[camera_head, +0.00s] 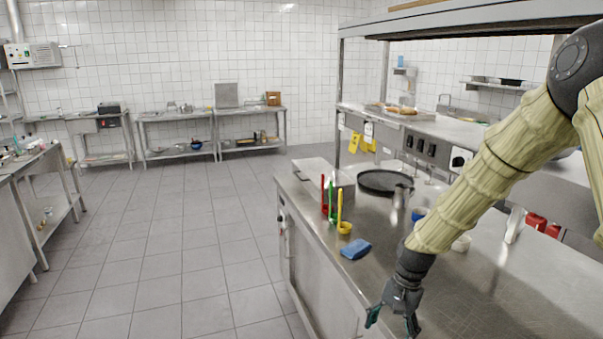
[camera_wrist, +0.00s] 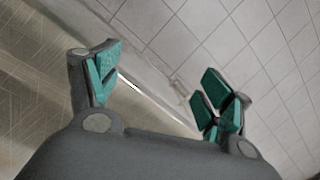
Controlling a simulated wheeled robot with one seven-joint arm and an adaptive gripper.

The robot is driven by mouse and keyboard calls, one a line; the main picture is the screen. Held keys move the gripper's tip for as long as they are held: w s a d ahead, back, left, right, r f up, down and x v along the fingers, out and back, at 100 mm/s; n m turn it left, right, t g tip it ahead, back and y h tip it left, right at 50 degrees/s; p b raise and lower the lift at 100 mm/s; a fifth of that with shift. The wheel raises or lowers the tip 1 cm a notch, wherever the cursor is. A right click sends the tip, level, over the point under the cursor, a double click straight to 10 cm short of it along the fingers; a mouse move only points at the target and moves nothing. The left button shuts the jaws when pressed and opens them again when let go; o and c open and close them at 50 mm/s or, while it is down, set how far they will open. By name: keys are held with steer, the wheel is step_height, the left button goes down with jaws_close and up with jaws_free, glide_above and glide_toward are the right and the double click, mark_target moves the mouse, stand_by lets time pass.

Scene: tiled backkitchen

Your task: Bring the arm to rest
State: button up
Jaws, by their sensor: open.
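My gripper (camera_head: 393,318) hangs at the lower end of my arm, over the near left edge of the steel counter (camera_head: 480,285) in the head view. Its green-padded fingers are spread apart with nothing between them. In the wrist view my gripper (camera_wrist: 160,90) is also open and empty, with the counter edge and grey floor tiles behind it. My arm, in a pale yellow cover, reaches down from the upper right and hides part of the counter.
An overhead shelf (camera_head: 470,20) spans the upper right. The tiled floor (camera_head: 180,240) at left is clear.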

steer(key=s+a+f+n, duration=0.1)
steer(key=s+f, duration=0.5)
steer(key=f, duration=0.3)
steer(key=s+a+f+n, duration=0.1)
steer(key=s+f+n, duration=0.1)
steer(key=s+f, duration=0.6)
steer(key=s+d+f+n, duration=0.1)
steer(key=s+f, duration=0.3)
steer(key=s, duration=0.3)
steer(key=s+f+n+t+h+b, duration=0.1)
steer(key=s+f, duration=0.3)
steer(key=s, duration=0.4)
steer(key=s+d+f+n+h, duration=0.1)
steer(key=s+f+n, duration=0.2)
steer(key=s, duration=0.4)
steer(key=shift+s+d+f, duration=0.25)
steer(key=shift+d+f, duration=0.1)
steer(key=shift+f, duration=0.1)
